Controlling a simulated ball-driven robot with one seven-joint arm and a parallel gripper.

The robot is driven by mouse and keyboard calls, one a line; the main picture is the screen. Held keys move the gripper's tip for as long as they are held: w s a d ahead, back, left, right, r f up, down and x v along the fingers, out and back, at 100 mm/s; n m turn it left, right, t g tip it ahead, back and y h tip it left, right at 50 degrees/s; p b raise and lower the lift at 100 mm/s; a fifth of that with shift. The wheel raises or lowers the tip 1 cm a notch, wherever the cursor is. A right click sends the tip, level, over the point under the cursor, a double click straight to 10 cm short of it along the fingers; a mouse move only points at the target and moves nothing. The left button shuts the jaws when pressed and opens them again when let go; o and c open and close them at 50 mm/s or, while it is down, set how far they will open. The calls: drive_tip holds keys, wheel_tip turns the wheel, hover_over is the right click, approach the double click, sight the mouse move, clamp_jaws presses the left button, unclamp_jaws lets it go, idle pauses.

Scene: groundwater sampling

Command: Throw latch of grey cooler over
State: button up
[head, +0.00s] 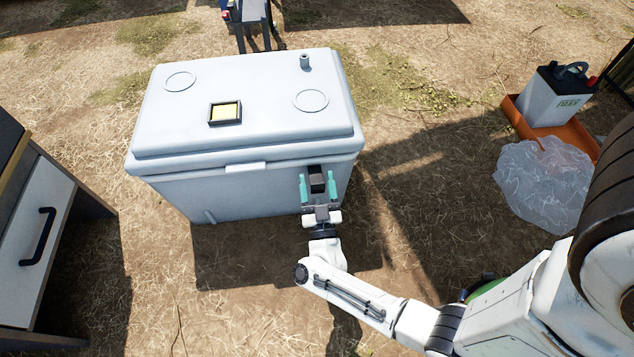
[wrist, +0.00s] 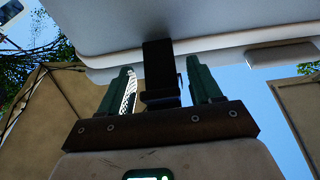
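The grey cooler (head: 180,187) stands on the ground with its lid (head: 250,125) down. Its dark latch (head: 316,180) is on the front face, right of the middle, just under the lid's edge. My gripper (head: 318,177) is in front of it with its two green fingers open, one on each side of the latch. In the wrist view the latch (wrist: 160,65) hangs from the lid's rim between the open fingers (wrist: 161,80), with gaps at both sides. I cannot tell whether the latch is fastened.
A drawer cabinet (head: 35,240) with a dark handle stands at the left. At the right are an orange tray (head: 520,122) with a white battery box (head: 550,100) and a clear plastic bag (head: 543,180). Straw-covered ground in front of the cooler is free.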

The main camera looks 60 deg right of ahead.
drive_tip(key=p+v, duration=0.1)
drive_tip(key=v, duration=0.9)
drive_tip(key=shift+s+a, duration=0.25)
drive_tip(key=shift+a, duration=0.05)
drive_tip(key=shift+f, duration=0.1)
